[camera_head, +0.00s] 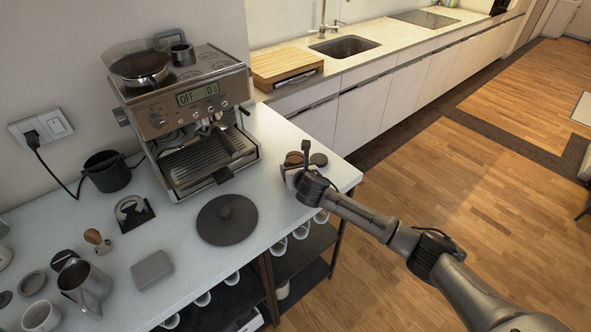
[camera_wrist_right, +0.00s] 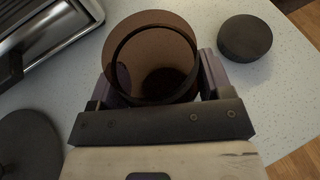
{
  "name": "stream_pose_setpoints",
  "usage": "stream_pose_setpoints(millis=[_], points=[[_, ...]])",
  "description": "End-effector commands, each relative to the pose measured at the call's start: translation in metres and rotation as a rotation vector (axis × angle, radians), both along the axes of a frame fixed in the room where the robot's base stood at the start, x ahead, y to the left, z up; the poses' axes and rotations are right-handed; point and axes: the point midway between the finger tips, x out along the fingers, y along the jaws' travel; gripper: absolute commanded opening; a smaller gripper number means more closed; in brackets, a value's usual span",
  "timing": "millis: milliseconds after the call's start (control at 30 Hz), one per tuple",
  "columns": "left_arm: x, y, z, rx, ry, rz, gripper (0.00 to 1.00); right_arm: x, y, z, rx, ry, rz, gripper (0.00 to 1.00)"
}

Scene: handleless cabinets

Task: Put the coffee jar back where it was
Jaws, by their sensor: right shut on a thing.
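The coffee jar (camera_wrist_right: 152,60) is brown, see-through and open at the top. My right gripper (camera_wrist_right: 162,78) is shut around its sides, one finger on each side. In the head view, the jar (camera_head: 294,158) is at the right end of the white counter, partly hidden by my right gripper (camera_head: 293,172). I cannot tell whether its base touches the counter. A round black lid-like disc (camera_wrist_right: 245,38) lies on the counter beside the jar; it also shows in the head view (camera_head: 318,160). My left gripper is not in view.
An espresso machine (camera_head: 185,115) stands left of the jar. A dark round disc with a knob (camera_head: 227,219) lies in front of it. The counter's right edge (camera_head: 352,178) is close to the jar. Cups (camera_head: 279,247) sit on shelves below.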

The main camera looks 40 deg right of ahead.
Motion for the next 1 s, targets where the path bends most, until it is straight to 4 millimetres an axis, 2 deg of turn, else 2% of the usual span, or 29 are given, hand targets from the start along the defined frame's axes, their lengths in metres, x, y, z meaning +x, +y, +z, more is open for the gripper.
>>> stream_pose_setpoints(millis=[267,300,533,867,1000], points=[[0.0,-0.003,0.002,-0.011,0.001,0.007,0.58,0.0,0.0,-0.001,0.0,-0.001,0.0,0.4],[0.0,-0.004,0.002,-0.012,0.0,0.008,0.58,0.0,0.0,-0.002,0.001,0.0,0.0,0.75],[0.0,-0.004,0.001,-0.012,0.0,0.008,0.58,0.0,0.0,-0.002,0.001,0.0,0.0,0.97],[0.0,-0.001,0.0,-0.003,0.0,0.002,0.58,0.0,0.0,0.002,0.0,-0.001,0.0,0.98],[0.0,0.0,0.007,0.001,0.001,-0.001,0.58,-0.014,0.005,0.009,-0.001,-0.001,0.001,0.98]])
